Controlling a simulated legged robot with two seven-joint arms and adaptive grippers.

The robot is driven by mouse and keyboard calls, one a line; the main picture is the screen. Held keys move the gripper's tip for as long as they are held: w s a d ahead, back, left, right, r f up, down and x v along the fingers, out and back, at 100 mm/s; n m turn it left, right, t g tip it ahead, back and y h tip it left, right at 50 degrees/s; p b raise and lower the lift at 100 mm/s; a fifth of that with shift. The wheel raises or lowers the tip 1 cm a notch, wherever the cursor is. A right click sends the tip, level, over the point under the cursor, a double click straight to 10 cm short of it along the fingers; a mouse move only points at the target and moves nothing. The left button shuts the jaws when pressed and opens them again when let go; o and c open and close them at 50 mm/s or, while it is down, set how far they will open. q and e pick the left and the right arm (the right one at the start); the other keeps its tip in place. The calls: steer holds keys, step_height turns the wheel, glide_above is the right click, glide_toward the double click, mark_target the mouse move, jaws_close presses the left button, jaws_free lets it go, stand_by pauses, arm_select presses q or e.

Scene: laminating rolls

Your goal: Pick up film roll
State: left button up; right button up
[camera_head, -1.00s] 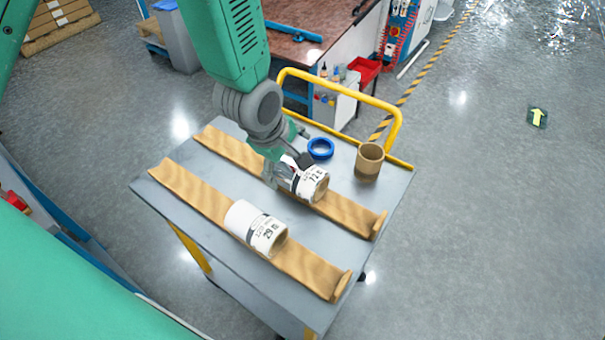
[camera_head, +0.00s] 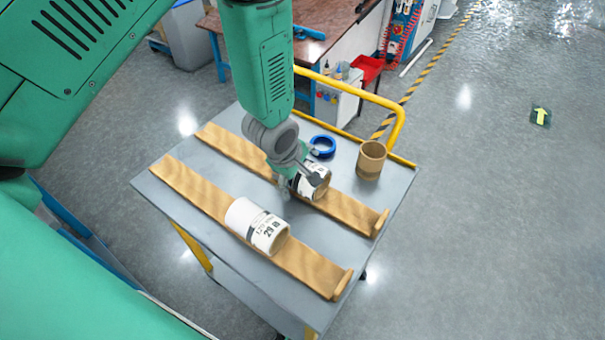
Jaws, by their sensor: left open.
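Two white film rolls with printed labels lie on wooden cradles on the grey cart (camera_head: 215,229). The near film roll (camera_head: 256,226) lies on the near wooden cradle (camera_head: 190,189). The far film roll (camera_head: 318,186) lies on the far wooden cradle (camera_head: 350,213) and is partly hidden by my left gripper. My left gripper (camera_head: 297,192) is open at the far film roll, with its fingers pointing down around or beside it; I cannot tell which. The right gripper is not in view.
A blue tape ring (camera_head: 322,147) and an upright brown cardboard core (camera_head: 371,160) stand at the cart's back right. A yellow handle rail (camera_head: 399,128) rises behind them. A workbench (camera_head: 335,40) stands beyond. The floor to the right is clear.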

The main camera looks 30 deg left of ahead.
arm_select(q)
steer(key=c, duration=1.6)
steer(key=shift+o, duration=0.2)
